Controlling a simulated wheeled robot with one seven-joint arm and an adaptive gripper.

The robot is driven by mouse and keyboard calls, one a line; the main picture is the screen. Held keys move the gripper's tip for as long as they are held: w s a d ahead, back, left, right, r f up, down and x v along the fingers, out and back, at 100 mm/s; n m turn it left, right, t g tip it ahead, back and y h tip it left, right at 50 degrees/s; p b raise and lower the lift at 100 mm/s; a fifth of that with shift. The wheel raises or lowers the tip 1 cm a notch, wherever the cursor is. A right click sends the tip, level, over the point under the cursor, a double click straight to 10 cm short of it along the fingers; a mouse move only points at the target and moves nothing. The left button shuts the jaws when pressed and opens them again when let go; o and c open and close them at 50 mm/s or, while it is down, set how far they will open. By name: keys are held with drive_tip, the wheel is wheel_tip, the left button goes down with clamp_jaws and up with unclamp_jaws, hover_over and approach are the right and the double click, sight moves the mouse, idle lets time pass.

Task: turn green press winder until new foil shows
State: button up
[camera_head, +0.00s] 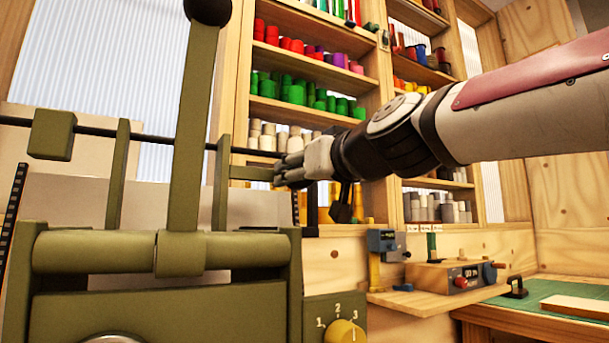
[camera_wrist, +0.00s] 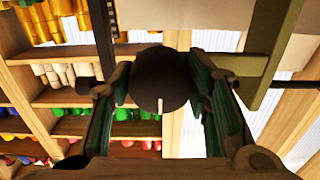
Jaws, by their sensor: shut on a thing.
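The olive-green press (camera_head: 160,310) fills the left of the head view, with a tall lever (camera_head: 192,120) ending in a black ball. A thin dark rod (camera_head: 160,138) runs across behind the lever. On its right side is the winder's green crank arm (camera_head: 250,173), which also shows in the wrist view (camera_wrist: 268,50). My gripper (camera_head: 287,172) is at the crank's right end. In the wrist view my gripper (camera_wrist: 160,95) is shut on a round black winder knob (camera_wrist: 160,75), with a finger on each side. I cannot make out any foil strip clearly.
Shelves of coloured foil rolls (camera_head: 300,92) stand behind the press. A yellow dial (camera_head: 344,331) numbered 1 to 3 is at the press's lower right. A wooden device (camera_head: 455,277) sits on a small shelf, right of the press. A green mat (camera_head: 560,295) lies on the bench.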

drive_tip(key=m+b, duration=0.1)
drive_tip(key=m, duration=0.3)
drive_tip(key=shift+m, duration=0.3)
drive_tip(key=m, duration=1)
drive_tip(key=m+p, duration=0.1)
drive_tip(key=m, duration=0.3)
drive_tip(key=shift+m, duration=0.4)
drive_tip(key=o, duration=1.2)
